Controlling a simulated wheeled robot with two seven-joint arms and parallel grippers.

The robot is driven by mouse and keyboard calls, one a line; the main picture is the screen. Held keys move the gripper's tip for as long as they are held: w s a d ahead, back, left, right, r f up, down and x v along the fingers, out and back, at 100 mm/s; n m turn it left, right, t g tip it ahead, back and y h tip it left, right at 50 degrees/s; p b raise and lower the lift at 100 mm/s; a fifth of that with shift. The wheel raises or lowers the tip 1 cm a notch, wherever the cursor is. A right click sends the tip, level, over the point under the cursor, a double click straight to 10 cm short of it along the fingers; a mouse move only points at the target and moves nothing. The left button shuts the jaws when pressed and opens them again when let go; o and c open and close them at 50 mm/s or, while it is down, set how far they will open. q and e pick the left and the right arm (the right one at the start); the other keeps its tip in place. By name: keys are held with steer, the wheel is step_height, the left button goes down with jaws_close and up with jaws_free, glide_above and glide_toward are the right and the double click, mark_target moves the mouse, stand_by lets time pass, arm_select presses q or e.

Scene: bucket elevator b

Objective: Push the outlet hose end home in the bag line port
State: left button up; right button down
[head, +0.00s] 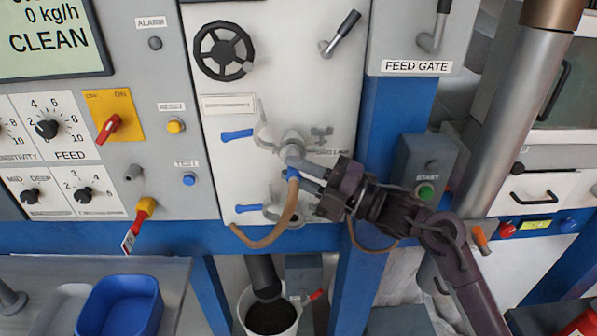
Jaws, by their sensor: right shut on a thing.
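The tan outlet hose (283,222) rises in a curve from the lower panel edge to a grey port (292,139) on the white panel. A partly readable label beside this port seems to end in "LINE". My right gripper (291,169) comes in from the right and is shut on the hose end, around its blue collar, just below the port. The fingers cover part of the end, so I cannot tell whether it is seated or only at the mouth. My left gripper is out of view.
A black handwheel (223,51) and a lever (341,34) are above. A white bucket (268,315) stands under a spout. A blue bin (119,305) is lower left.

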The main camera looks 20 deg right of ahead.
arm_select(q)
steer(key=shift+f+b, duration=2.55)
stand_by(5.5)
